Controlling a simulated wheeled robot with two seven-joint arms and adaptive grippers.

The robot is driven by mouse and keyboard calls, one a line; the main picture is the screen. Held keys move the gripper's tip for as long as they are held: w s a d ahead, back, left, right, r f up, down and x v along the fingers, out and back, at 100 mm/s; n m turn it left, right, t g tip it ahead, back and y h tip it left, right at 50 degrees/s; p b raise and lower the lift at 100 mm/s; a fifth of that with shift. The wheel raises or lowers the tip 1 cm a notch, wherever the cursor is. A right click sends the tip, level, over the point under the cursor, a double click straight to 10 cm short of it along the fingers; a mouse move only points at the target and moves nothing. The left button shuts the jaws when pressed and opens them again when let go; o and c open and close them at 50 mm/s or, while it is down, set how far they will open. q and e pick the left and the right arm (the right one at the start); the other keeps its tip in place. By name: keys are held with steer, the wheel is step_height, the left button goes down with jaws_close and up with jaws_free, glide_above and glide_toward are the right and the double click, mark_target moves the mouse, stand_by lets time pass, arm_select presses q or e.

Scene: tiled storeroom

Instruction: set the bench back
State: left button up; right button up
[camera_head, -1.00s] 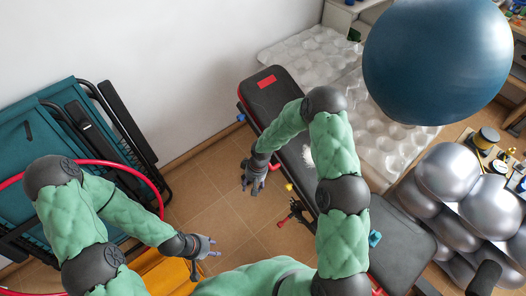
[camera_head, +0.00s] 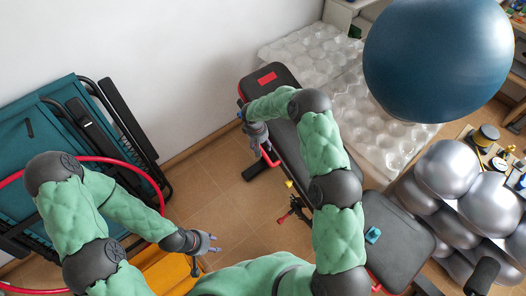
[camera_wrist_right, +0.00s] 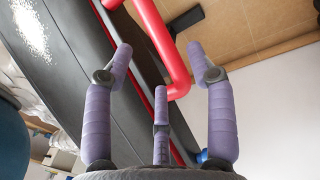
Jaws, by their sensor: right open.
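The bench is a black padded bench with a red frame. Its far pad (camera_head: 271,84) carries a red label, and its near pad (camera_head: 395,240) lies lower right; my right arm hides part of the middle. My right gripper (camera_head: 262,150) is at the bench's left side, by the red frame tube. In the right wrist view its purple fingers (camera_wrist_right: 160,55) are spread and open, with the red tube (camera_wrist_right: 164,45) beyond and between them; I cannot tell whether they touch. My left gripper (camera_head: 212,246) is open and empty above the floor, away from the bench.
Folded teal loungers (camera_head: 40,135) and a red hoop (camera_head: 115,163) stand at the left. A bubbled clear sheet (camera_head: 315,55) lies behind the bench. A large blue ball (camera_head: 437,60) and silver balls (camera_head: 447,168) are at the right. Tiled floor (camera_head: 215,195) between is free.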

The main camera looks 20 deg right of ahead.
mark_target(263, 150)
steer(key=f, duration=0.3)
steer(key=d+f+b, duration=0.1)
steer(key=f, duration=0.1)
steer(key=shift+w, duration=0.15)
steer(key=shift+a, duration=0.1)
jaws_close()
